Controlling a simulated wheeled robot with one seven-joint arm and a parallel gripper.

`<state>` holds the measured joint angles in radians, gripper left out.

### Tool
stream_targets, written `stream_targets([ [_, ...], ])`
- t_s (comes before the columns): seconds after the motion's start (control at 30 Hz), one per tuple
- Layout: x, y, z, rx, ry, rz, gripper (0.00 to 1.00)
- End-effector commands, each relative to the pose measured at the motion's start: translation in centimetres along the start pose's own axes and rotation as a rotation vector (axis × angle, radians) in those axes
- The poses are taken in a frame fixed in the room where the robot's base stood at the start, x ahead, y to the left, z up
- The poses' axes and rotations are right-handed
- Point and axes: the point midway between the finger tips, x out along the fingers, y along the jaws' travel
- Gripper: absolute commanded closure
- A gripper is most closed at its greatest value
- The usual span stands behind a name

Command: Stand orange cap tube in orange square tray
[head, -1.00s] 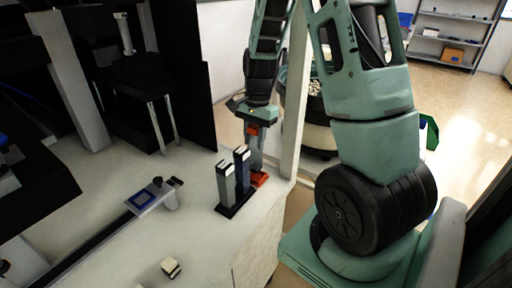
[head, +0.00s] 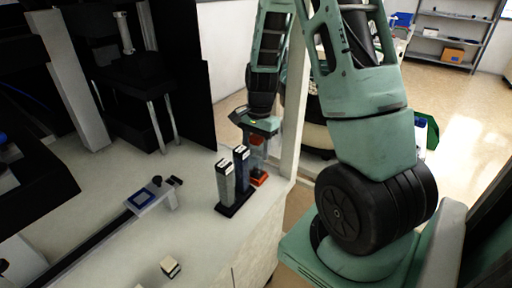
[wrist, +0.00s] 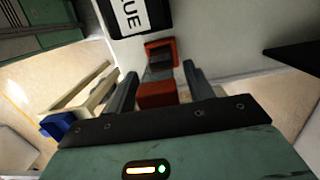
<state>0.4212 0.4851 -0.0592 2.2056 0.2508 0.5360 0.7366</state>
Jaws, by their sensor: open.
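The orange cap tube (head: 258,141) stands about upright at the far right corner of the white worktop, with its orange cap on top. In the wrist view the tube (wrist: 157,95) shows cap first, and its lower end appears to be inside the orange square tray (wrist: 174,50). The tray also shows in the head view (head: 261,179), behind the dark holder. My gripper (wrist: 160,88) is open, with one finger on each side of the tube and gaps visible beside the cap. Its body (head: 258,124) is above the cap in the head view. The tube's foot is partly hidden.
Grey and navy square columns (head: 225,183) stand in a dark base just left of the tray. A white post stands close to the right.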

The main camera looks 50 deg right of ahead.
Motion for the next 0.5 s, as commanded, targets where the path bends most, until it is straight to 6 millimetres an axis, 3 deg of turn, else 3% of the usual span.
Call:
stream_targets([
  [0.17, -1.4, -0.1, 0.0, -0.001, 0.002, -0.003, 0.48],
  [0.5, -6.7, -0.1, 0.0, 0.0, 0.002, -0.002, 0.48],
])
